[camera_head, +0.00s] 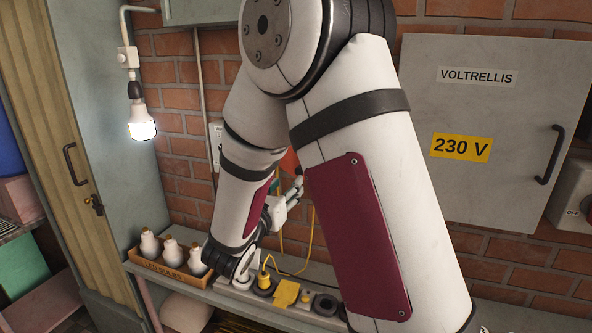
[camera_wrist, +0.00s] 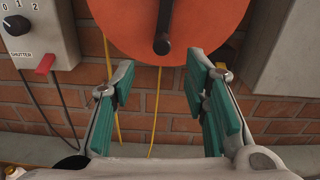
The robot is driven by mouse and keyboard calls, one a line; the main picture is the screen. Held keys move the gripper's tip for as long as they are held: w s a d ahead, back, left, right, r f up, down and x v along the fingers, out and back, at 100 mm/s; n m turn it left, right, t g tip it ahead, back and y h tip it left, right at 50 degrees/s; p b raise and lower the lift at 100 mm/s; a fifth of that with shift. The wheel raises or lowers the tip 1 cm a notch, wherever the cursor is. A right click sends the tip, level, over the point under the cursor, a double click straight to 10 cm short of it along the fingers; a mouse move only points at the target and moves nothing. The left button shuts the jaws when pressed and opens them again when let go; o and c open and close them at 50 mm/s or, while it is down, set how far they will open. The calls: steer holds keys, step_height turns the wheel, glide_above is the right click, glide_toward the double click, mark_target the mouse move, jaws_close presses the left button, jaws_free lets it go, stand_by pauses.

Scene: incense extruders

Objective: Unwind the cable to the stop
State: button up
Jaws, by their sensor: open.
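An orange cable reel (camera_wrist: 185,22) fills the top of the wrist view, with a black crank handle (camera_wrist: 162,45) on its face. Its lower edge lies just beyond my fingertips. My gripper (camera_wrist: 160,85) is open and empty, its teal-padded fingers spread below the reel. A yellow cable (camera_wrist: 156,110) hangs down behind and between the fingers, and another yellow strand hangs by the left finger. In the head view my arm hides most of the reel; only an orange piece (camera_head: 290,162) shows. The yellow cable (camera_head: 296,268) runs down to the shelf, near a yellow plug (camera_head: 265,279).
A shutter switch box (camera_wrist: 38,30) with a red lever hangs left of the reel. A grey cabinet (camera_head: 480,190) stands right. On the narrow shelf are a tray (camera_head: 148,272) of bulbs and several sockets. A lit bulb (camera_head: 141,122) hangs at left.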

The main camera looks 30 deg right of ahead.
steer(key=p+x, duration=0.1)
steer(key=x, duration=0.9)
steer(key=shift+d, duration=0.1)
jaws_close()
